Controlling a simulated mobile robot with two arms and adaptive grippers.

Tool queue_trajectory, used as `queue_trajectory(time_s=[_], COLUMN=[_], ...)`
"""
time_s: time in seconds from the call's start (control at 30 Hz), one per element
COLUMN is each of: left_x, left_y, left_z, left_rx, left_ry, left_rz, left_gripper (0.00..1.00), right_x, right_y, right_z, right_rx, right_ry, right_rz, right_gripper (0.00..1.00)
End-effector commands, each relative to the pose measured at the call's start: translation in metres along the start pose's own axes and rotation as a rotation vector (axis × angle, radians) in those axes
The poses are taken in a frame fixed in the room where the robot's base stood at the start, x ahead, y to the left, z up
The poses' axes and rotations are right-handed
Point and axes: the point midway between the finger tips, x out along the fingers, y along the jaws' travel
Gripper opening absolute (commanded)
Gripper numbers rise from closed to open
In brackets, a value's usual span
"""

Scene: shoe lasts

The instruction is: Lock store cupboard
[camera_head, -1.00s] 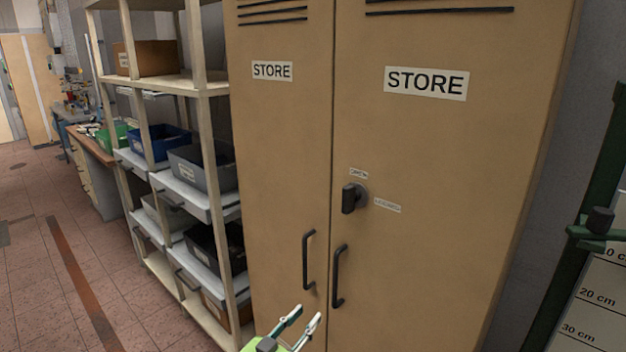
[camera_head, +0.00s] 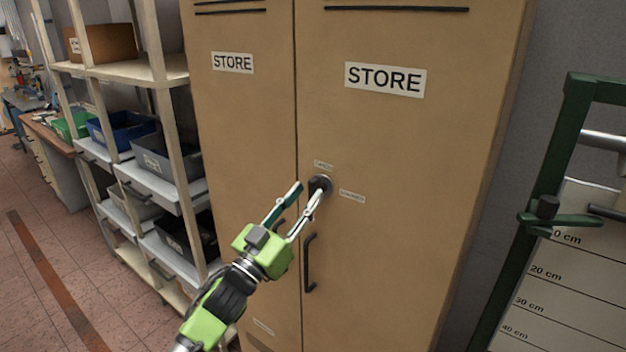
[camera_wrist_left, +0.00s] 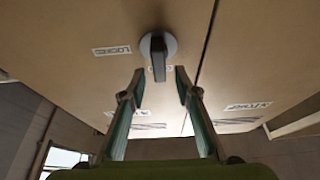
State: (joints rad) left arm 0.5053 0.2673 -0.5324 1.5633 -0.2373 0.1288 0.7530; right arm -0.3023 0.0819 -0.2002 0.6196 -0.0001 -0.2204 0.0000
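The tan store cupboard (camera_head: 400,230) has two closed doors with STORE labels. A dark turn knob (camera_head: 320,183) on a round grey plate sits on the right door near the seam. In the left wrist view the knob's bar (camera_wrist_left: 158,66) points down the picture, toward a small label too blurred to read. A label beside the plate (camera_wrist_left: 112,50) seems to read LOCKED, upside down. My left gripper (camera_head: 311,188) is open at the knob. In the left wrist view its fingertips (camera_wrist_left: 159,76) stand either side of the bar's end, apparently apart from it. My right gripper is out of view.
A black door handle (camera_head: 309,264) sits below the knob; the left door's handle is partly hidden by my left gripper. Shelving with bins (camera_head: 168,158) stands left of the cupboard. A green frame with a centimetre scale (camera_head: 545,275) stands at right. Floor at left is clear.

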Motion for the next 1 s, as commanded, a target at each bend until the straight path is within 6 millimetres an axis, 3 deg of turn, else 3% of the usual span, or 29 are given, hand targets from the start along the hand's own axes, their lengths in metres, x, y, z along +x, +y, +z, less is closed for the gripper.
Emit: queue_trajectory(time_s=[0.1,0.23,0.6,0.63,0.73,1.0], left_x=[0.021,0.033,0.038,0.038,0.038,0.038], left_y=[0.001,0.000,0.000,0.000,0.000,0.000], left_z=[-0.002,-0.001,0.001,0.001,0.001,0.001], left_rx=[-0.001,-0.001,0.000,0.000,0.000,0.005], left_ry=[0.001,0.000,-0.001,-0.001,-0.001,-0.001], left_rz=[0.001,0.000,0.001,0.001,0.001,0.003], left_gripper=[0.29,0.29,0.29,0.27,0.01,0.00], right_x=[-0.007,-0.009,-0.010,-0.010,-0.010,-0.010], right_y=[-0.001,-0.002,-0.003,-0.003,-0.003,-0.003], right_z=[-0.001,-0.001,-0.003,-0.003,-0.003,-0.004], right_rx=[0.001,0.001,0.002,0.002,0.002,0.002], right_ry=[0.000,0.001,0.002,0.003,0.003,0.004], right_rz=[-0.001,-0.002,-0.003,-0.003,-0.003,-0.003], right_gripper=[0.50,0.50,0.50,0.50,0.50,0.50])
